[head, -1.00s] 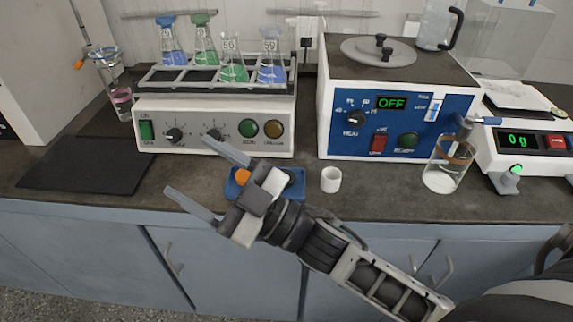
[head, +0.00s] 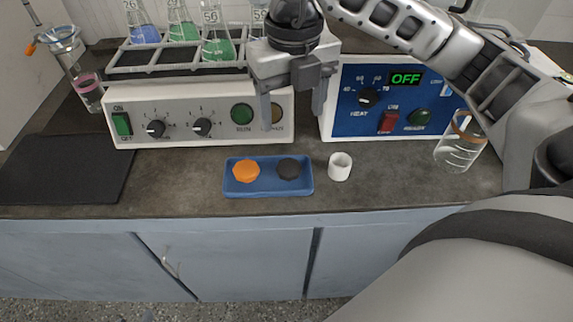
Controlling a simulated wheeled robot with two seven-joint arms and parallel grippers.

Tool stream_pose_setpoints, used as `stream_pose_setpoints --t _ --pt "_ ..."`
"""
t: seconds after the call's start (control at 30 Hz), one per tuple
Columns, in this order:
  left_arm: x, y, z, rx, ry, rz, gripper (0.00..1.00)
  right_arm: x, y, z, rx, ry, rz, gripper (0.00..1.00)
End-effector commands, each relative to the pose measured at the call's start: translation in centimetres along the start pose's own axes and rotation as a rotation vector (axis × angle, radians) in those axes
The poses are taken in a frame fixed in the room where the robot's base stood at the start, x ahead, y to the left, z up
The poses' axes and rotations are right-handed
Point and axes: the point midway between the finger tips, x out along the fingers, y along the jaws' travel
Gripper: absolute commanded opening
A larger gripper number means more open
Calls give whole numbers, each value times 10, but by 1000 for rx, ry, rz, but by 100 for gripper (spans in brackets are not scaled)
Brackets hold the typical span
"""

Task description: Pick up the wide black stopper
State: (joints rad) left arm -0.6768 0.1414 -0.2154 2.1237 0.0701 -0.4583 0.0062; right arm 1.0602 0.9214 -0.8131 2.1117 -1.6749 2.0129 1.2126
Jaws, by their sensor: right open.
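The wide black stopper (head: 289,168) lies in the right half of a small blue tray (head: 236,190) on the dark bench. An orange stopper (head: 246,171) lies beside it in the left half. My right gripper (head: 292,120) is open and empty. Its fingers point down above and behind the tray, in front of the shaker's right end, and touch neither stopper. My left gripper is not in view.
A small white cup (head: 340,166) stands just right of the tray. Behind are the shaker (head: 180,138) with several flasks and the blue-fronted heater (head: 352,127). A glass beaker (head: 458,152) stands at right. A black mat (head: 62,170) lies at left.

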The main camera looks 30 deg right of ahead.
Motion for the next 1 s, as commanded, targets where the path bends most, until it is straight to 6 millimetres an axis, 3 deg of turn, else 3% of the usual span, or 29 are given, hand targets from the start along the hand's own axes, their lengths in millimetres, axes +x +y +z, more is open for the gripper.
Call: stream_pose_setpoints --t 0.1,0.3,0.57,0.83,1.0 --pt "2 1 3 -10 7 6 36 32 1 -2 -2 8 2 67" --pt "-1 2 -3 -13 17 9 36 66 1 -1 -3 5 3 67" --pt "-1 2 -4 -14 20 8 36 84 2 0 -3 5 4 67" --pt "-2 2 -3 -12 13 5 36 123 4 3 -5 6 5 67" --pt "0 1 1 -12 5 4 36 131 4 4 -6 2 6 67"
